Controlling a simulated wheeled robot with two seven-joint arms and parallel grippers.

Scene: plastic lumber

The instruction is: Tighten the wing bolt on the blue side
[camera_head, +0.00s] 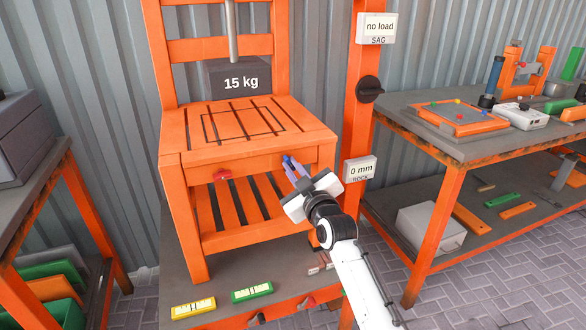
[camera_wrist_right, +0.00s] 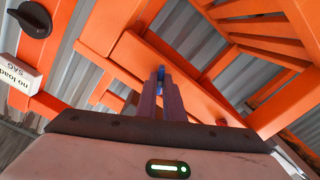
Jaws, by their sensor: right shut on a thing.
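The orange chair (camera_head: 200,150) stands on a dark bench, with two wing bolts on its front rail. The blue wing bolt (camera_head: 286,159) is at the right end of the rail, mostly hidden by my right gripper (camera_head: 291,168). The gripper's fingers are shut on it, and a bit of blue shows between the fingertips in the right wrist view (camera_wrist_right: 161,72). The red wing bolt (camera_head: 222,175) sticks out at the left end of the rail, apart from the gripper. My left gripper is not in view.
A 15 kg weight (camera_head: 240,80) hangs above the seat. The orange post at right carries a "no load" sign (camera_head: 377,28), a black knob (camera_head: 370,89) and a "0 mm" sign (camera_head: 360,169). Yellow (camera_head: 193,308) and green (camera_head: 252,291) levels lie in front. A workbench (camera_head: 400,108) stands at right.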

